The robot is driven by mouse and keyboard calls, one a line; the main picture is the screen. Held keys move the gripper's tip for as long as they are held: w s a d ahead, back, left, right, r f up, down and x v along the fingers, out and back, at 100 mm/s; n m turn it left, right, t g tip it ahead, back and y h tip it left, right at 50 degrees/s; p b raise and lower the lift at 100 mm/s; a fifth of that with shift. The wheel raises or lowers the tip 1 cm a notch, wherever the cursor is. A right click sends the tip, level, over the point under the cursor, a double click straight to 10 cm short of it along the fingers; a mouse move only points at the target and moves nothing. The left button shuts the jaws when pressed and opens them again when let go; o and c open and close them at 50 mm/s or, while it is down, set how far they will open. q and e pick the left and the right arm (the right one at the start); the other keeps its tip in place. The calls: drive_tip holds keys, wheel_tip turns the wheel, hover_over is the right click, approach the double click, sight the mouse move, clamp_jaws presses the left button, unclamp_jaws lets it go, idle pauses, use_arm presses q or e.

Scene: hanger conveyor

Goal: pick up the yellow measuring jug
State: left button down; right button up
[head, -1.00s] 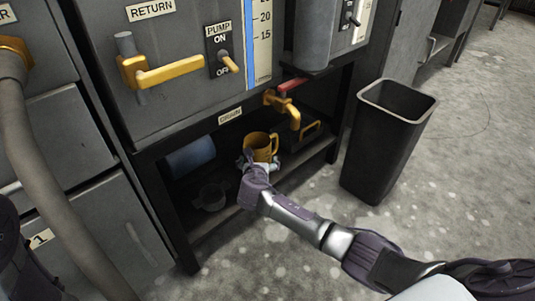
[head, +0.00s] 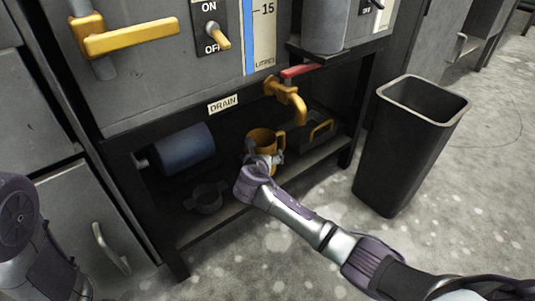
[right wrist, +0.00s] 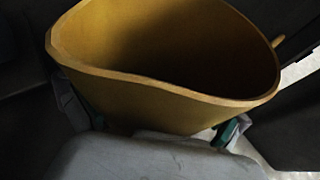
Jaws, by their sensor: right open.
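The yellow measuring jug (head: 262,138) stands upright on the low shelf (head: 222,225) under the drain tap. My right gripper (head: 262,160) is at its near side. In the right wrist view the jug (right wrist: 165,95) fills the upper middle, with its open rim facing the camera and a bit of its handle at the right. The fingers of the right gripper (right wrist: 160,128) are open, one on each side of the jug's lower body; contact cannot be told. The jug's base is hidden. My left gripper is out of view; only part of my left arm shows.
A yellow drain tap with a red lever (head: 290,95) hangs just above and right of the jug. A blue cylinder (head: 183,149), a dark round clamp-like part (head: 206,197) and a dark box with a yellow handle (head: 312,133) share the shelf. A black bin (head: 410,150) stands to the right.

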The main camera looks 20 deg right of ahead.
drive_tip(key=c, duration=0.9)
